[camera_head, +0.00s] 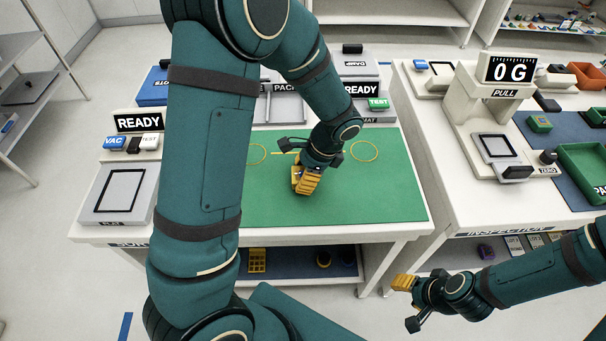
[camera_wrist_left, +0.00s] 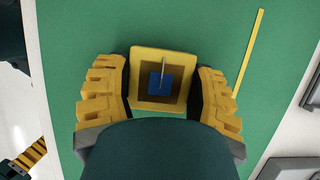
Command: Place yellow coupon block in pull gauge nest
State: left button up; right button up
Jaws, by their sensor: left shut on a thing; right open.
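The yellow coupon block (camera_wrist_left: 138,62) is a square yellow frame with a blue centre and a thin upright piece, seen from above in the left wrist view. My left gripper (camera_head: 306,181) is shut on it, one ridged yellow finger on each side, over the green mat. In the head view the fingers mostly hide the block. The pull gauge (camera_head: 467,108) stands on the right bench with a "0 G" display. Its nest (camera_head: 496,147) is a framed grey square at its front and looks empty. My right gripper (camera_head: 405,284) is open, low in front of the benches.
The green mat (camera_head: 385,195) has yellow outline marks and is otherwise clear. A grey framed plate (camera_head: 120,193) lies at the left. A green tray (camera_head: 583,165) and small parts sit right of the gauge. A gap separates the two benches.

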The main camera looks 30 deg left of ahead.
pick_arm(q)
jog(key=shift+f, duration=0.1)
jog(key=o, duration=1.2)
